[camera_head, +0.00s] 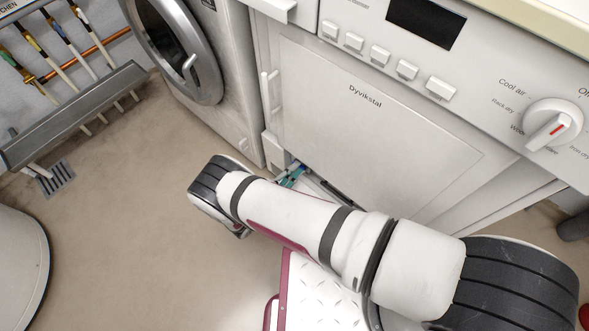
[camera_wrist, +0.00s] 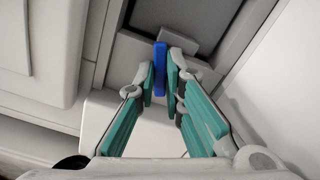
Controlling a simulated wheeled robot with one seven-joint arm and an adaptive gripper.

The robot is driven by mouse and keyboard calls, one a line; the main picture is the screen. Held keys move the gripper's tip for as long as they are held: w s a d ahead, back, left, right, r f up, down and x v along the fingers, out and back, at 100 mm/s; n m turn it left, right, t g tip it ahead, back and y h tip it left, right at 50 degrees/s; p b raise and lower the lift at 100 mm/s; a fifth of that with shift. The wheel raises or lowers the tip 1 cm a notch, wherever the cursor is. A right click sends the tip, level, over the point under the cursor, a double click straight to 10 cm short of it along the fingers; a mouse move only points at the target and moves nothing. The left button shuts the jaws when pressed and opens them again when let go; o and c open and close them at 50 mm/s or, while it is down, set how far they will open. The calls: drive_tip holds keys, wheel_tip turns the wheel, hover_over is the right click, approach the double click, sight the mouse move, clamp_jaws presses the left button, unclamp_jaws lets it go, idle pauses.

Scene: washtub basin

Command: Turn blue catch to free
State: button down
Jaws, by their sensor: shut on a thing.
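The blue catch (camera_wrist: 160,68) shows in the wrist view as a narrow upright blue bar under a grey housing. My gripper (camera_wrist: 161,80) has its green-padded fingers closed on either side of the catch, and I am shut on it. In the head view my gripper (camera_head: 290,176) is low by the bottom left corner of the white dryer front (camera_head: 375,125), mostly behind my arm. The catch is hidden in the head view.
A washing machine with a round door (camera_head: 180,45) stands left of the dryer. A dial (camera_head: 553,123) and several buttons are at the dryer's top. The floor between is clear.

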drive_tip(key=n, duration=0.6)
drive_tip(key=shift+w+a+r+n, duration=0.2)
drive_tip(key=shift+a+r+n, duration=0.1)
drive_tip(key=shift+r, duration=0.1)
drive_tip(key=n, duration=0.3)
drive_tip(key=shift+w+a+r+n, duration=0.1)
drive_tip(key=shift+w+a+n, duration=0.05)
drive_tip(key=shift+n, duration=0.15)
drive_tip(key=shift+w+a+n, duration=0.1)
drive_tip(key=shift+a+n, duration=0.1)
drive_tip(key=shift+n, duration=1.4)
drive_tip(key=c, duration=1.7)
unclamp_jaws()
